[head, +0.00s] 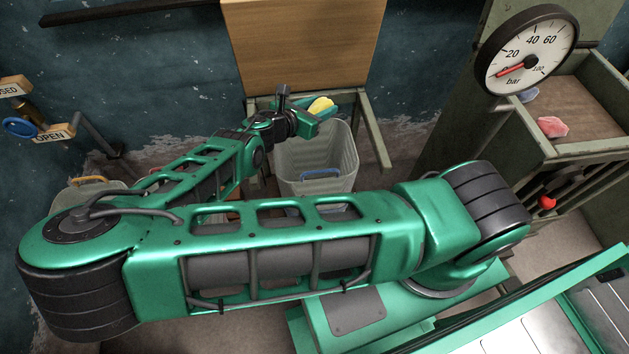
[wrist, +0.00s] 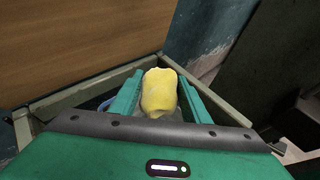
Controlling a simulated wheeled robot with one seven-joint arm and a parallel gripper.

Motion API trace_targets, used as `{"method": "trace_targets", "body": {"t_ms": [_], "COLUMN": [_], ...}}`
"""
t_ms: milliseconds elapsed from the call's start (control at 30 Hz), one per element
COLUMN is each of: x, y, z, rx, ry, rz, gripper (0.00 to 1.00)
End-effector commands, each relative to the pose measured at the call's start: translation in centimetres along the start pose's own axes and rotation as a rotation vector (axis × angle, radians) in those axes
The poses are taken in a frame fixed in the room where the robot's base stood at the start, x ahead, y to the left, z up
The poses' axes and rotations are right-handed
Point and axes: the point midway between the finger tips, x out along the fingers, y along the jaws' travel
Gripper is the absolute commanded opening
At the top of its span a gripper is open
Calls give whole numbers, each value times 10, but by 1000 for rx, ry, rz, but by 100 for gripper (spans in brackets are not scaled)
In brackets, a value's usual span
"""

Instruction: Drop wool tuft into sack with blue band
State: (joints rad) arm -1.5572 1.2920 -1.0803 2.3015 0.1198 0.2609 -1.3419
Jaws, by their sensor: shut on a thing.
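A yellow wool tuft (head: 320,104) is held between the teal fingers of my gripper (head: 326,112). In the wrist view the tuft (wrist: 159,92) sits between the two fingers (wrist: 160,98). A pale grey, open-topped sack (head: 318,160) with a blue band or handle (head: 320,175) on its front stands below. My gripper is above the sack's far rim in the head view, and the tuft is raised clear of it. The sack's lower part is hidden by my arm. In the wrist view the tuft and my gripper body hide most of what lies below.
A second container with an orange handle (head: 88,180) stands at the left, partly hidden by my arm. A wooden board (head: 305,45) rises behind the sack. At the right, a bench tray (head: 590,105) holds a pink tuft (head: 552,127), beside a pressure gauge (head: 527,50).

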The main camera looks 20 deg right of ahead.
Motion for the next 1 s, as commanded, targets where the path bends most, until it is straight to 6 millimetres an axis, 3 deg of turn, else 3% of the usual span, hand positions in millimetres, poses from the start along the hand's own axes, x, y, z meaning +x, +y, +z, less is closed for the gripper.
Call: {"method": "trace_targets", "body": {"t_ms": [167, 633, 1000], "x": [3, 22, 25], "y": [0, -1, -2], "z": [-5, -47, -54], "rx": [-1, 0, 2], "ry": [-1, -1, 0], "rz": [-1, -3, -4], "gripper": [21, 21, 21]}}
